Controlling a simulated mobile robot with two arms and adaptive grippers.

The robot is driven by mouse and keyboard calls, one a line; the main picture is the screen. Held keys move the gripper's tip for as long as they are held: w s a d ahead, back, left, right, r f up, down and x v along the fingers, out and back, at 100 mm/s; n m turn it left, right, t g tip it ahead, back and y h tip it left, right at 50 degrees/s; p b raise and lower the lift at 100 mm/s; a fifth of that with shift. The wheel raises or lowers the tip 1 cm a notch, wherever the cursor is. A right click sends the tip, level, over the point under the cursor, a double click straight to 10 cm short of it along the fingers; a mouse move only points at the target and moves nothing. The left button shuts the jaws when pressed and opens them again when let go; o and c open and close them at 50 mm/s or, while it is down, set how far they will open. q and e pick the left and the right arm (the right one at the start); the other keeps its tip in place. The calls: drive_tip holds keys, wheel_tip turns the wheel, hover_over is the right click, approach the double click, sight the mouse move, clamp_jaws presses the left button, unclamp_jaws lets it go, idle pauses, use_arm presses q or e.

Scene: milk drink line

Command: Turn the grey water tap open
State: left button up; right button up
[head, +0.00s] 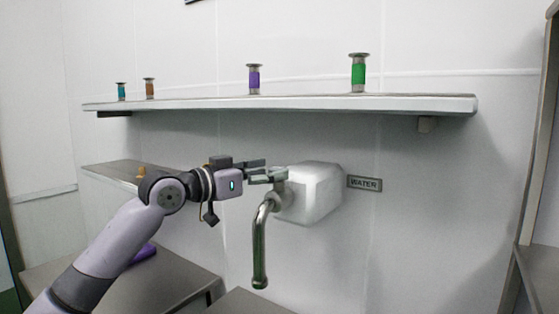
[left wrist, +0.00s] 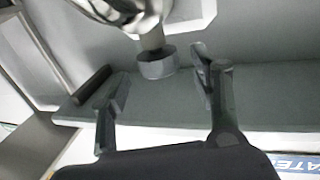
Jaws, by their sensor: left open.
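The water tap (head: 260,245) has a shiny grey curved spout that hangs down from a white box (head: 318,192) on the wall. A small "WATER" sign (head: 364,183) is beside the box. My left gripper (head: 268,170) is open at the top of the tap, in front of the box. In the left wrist view a short dark grey round knob (left wrist: 157,66) on a metal stem sits between the spread fingertips of my left gripper (left wrist: 163,72). I see gaps on both sides of the knob. My right gripper is out of view.
A long shelf (head: 290,103) runs above the tap. It carries small teal (head: 121,92), brown (head: 149,89), purple (head: 254,79) and green (head: 358,72) canisters. A lower shelf (head: 110,172) and grey counters (head: 170,285) are at left. Wall right of the sign is clear.

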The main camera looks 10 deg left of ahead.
sight(280, 168)
use_arm(q)
drive_tip(key=shift+p+x, duration=0.5)
drive_tip(key=shift+x, duration=1.4)
drive_tip(key=shift+c, duration=0.3)
drive_tip(key=c, duration=1.1)
